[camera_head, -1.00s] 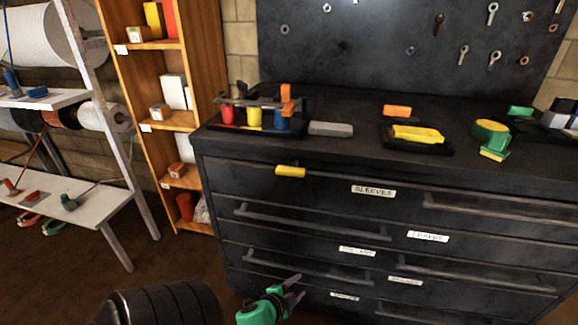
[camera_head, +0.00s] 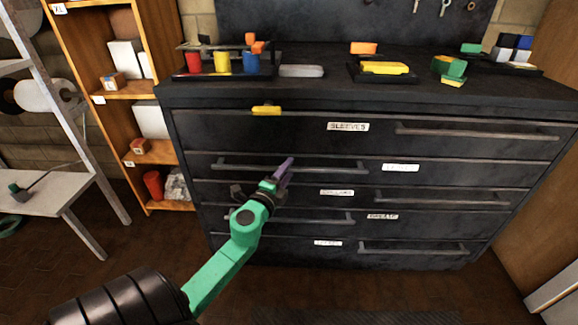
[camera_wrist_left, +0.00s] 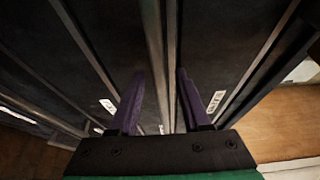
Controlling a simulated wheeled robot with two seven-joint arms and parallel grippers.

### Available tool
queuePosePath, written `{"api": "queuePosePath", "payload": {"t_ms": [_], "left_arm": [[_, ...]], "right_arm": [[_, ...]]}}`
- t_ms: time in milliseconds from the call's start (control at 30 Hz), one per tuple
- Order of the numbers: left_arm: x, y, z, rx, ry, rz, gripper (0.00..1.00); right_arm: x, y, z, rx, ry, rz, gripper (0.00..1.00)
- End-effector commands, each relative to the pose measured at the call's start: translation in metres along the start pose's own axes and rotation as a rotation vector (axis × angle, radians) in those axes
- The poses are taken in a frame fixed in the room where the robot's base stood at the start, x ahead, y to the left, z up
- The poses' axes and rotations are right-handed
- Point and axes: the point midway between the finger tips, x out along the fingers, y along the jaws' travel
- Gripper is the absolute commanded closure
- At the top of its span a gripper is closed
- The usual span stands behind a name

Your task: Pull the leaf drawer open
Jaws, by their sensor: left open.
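A dark drawer cabinet (camera_head: 300,142) faces me with several wide drawers, bar handles and small white labels. The top label (camera_head: 348,127) reads "SLEEVES"; the label below it to the right (camera_head: 400,167) is too blurred to read surely, so I cannot tell which drawer is the leaf drawer. My left gripper (camera_head: 286,170), with purple fingers on a green arm, is in front of the second row's left bar handle (camera_head: 235,164). In the left wrist view the open, empty fingers (camera_wrist_left: 158,95) point at the cabinet front, with a long bar (camera_wrist_left: 155,45) running between their tips. Contact cannot be told.
Coloured cylinders, a grey block (camera_head: 301,71) and other parts stand on top. A wooden shelf (camera_head: 165,100) stands close on the left. The floor before the cabinet is clear.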

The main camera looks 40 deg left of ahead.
Motion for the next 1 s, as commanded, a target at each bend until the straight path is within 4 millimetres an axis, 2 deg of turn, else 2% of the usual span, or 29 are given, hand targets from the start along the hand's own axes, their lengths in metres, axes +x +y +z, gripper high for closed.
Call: {"api": "queuePosePath", "payload": {"t_ms": [100,333,367,400,467,500,1000], "left_arm": [[0.0114,-0.0003,0.0002,0.001,-0.001,-0.001,0.53],[0.0129,0.0008,0.0001,0.0,0.0,0.001,0.53],[0.0129,0.0008,0.0001,0.0,0.0,0.001,0.56],[0.0128,0.0008,0.0001,0.0,0.0,0.001,0.72],[0.0127,0.0008,0.0,0.0,0.0,0.001,0.95],[0.0127,0.0008,0.0,0.0,0.0,0.001,1.0],[0.0124,0.0012,-0.0002,0.0,0.001,0.002,1.0]], "right_arm": [[0.0024,0.0004,0.001,0.001,-0.002,0.001,0.08],[0.003,0.0004,0.001,0.001,-0.002,0.001,0.08],[0.003,0.0004,0.0009,0.001,-0.002,0.001,0.08],[0.003,0.0004,0.0009,0.001,-0.002,0.001,0.08],[0.003,0.0003,0.0009,0.001,-0.002,0.001,0.08],[0.003,0.0003,0.0009,0.001,-0.002,0.001,0.08],[0.0029,0.0002,0.0008,0.001,-0.002,0.0,0.08]]}}
